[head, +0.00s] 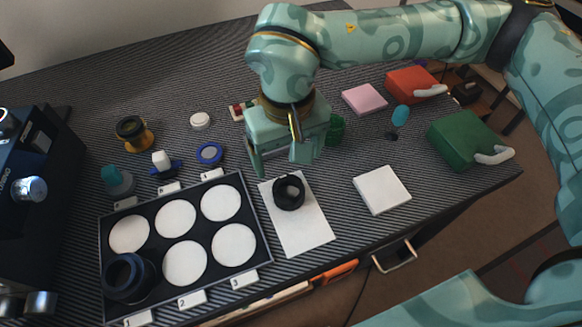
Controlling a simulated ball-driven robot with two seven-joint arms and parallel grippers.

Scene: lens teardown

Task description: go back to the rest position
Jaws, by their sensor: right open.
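My right gripper (280,165) hangs down over the middle of the table. Its two fingers are apart, and I see nothing between them. Just in front of and below it, a black lens ring (289,204) sits on a white sheet (305,233). The fingertips look close to the ring, but I cannot tell the exact gap. The right arm reaches in from the upper right and hides part of the table behind it. My left gripper is not in view.
A black tray (208,272) with white round pads has a dark lens barrel (128,278) at its front left. A white square pad (382,189), a green box (465,138), a red box (414,84) and a pink block (364,99) are to the right. Small parts stand behind the tray.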

